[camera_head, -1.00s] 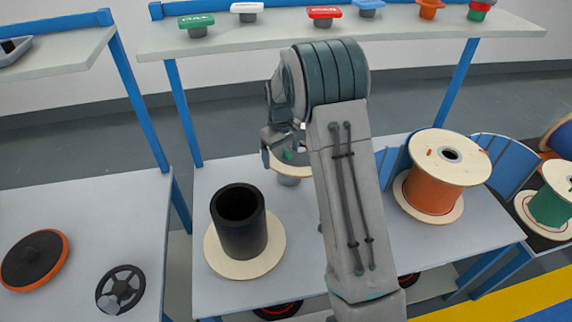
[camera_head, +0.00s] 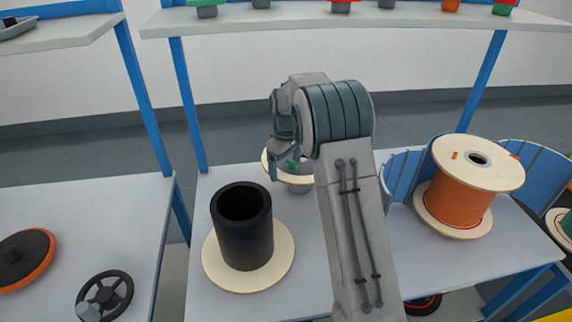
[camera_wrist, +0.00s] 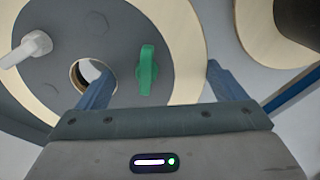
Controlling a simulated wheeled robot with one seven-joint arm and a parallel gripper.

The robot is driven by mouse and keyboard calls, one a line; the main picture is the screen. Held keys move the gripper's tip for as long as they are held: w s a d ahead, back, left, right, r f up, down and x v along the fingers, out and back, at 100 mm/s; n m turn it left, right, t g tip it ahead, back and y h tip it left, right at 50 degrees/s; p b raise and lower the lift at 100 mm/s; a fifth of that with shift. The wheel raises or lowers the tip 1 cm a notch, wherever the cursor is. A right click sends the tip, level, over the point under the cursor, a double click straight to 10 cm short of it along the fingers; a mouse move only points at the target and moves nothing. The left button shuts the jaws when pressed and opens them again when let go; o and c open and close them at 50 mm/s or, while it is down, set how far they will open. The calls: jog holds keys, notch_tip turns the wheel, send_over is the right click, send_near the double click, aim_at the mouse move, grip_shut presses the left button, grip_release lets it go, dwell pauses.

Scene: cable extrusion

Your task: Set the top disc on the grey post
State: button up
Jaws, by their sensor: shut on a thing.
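The top disc, pale wood with a grey face, shows in the head view (camera_head: 272,168) partly behind my gripper (camera_head: 286,168). In the wrist view the disc (camera_wrist: 185,30) fills the upper left, with a green knob, a white knob and a hole. My gripper (camera_wrist: 157,82) is shut on the disc; one finger is at the hole, the other by the outer rim, with the green knob between them.
A black cylinder (camera_head: 243,232) stands on a wooden base disc (camera_head: 222,276) to the left. An orange cable spool (camera_head: 455,203) stands at the right of the table. A shelf (camera_head: 340,22) runs behind. A separate table (camera_head: 130,215) is at the left.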

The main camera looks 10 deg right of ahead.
aim_at(286, 168)
jog(key=shift+f+b, duration=1.55)
jog(key=shift+f, duration=0.7)
jog(key=shift+r+p, duration=0.1)
jog(key=shift+p, duration=0.4)
jog(key=shift+f, duration=0.3)
jog(key=shift+r, duration=0.1)
jog(key=shift+r+p, duration=0.6)
jog(key=shift+r, duration=0.15)
jog(key=shift+f, duration=0.85)
dwell(0.8)
jog(key=shift+r, duration=0.1)
